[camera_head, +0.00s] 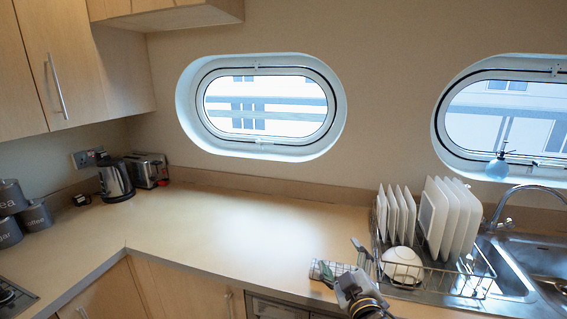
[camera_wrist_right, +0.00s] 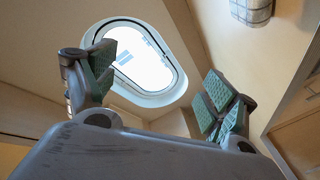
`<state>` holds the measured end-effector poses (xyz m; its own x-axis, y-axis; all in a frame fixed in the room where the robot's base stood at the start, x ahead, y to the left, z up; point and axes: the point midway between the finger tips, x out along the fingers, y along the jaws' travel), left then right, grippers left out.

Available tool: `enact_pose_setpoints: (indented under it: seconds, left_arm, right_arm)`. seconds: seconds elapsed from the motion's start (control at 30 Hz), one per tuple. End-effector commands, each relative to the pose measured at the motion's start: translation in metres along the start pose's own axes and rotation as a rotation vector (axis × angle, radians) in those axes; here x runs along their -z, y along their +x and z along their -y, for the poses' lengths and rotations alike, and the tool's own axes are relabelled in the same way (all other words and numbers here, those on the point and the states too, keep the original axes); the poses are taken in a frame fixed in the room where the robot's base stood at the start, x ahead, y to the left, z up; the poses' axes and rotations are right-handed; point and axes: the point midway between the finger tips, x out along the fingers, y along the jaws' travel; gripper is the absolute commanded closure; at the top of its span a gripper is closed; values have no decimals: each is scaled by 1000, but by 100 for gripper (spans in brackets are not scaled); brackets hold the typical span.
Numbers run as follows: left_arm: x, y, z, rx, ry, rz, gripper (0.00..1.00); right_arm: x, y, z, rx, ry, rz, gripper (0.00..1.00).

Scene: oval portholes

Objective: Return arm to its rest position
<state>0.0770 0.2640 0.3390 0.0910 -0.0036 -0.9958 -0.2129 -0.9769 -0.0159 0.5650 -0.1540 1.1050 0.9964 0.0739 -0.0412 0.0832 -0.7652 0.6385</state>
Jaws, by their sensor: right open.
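My right gripper (camera_head: 343,262) shows at the lower middle of the head view, by the counter's front edge and left of the dish rack. In the right wrist view the right gripper (camera_wrist_right: 155,90) has its two green-padded fingers spread wide apart, with nothing between them. A porthole shows behind the gap. My left arm and gripper are not in view.
A wire dish rack (camera_head: 439,279) with white plates and a bowl stands close right of the gripper. The middle of the counter (camera_head: 230,225) is clear. A kettle (camera_head: 115,181) stands far left.

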Motion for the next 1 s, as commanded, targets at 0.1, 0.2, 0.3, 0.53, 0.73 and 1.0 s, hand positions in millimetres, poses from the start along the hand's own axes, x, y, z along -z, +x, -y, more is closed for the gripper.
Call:
enact_pose_setpoints:
  seconds: [0.1, 0.2, 0.3, 0.53, 0.73, 1.0]
  left_arm:
    - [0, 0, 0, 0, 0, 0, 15]
    - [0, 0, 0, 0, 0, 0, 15]
    - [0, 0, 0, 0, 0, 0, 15]
    - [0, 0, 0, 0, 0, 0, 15]
    - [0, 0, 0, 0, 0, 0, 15]
    - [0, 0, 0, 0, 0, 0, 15]
  right_arm:
    - [-40, -13, 11, 46, 79, 143, 15]
    - [-71, -27, 22, 88, 144, 262, 15]
    - [-101, -45, 34, 131, 203, 382, 15]
    - [-160, -99, 65, 240, 329, 654, 15]
    - [-193, -151, 89, 333, 416, 860, 15]
    - [-212, -195, 106, 409, 475, 1017, 15]
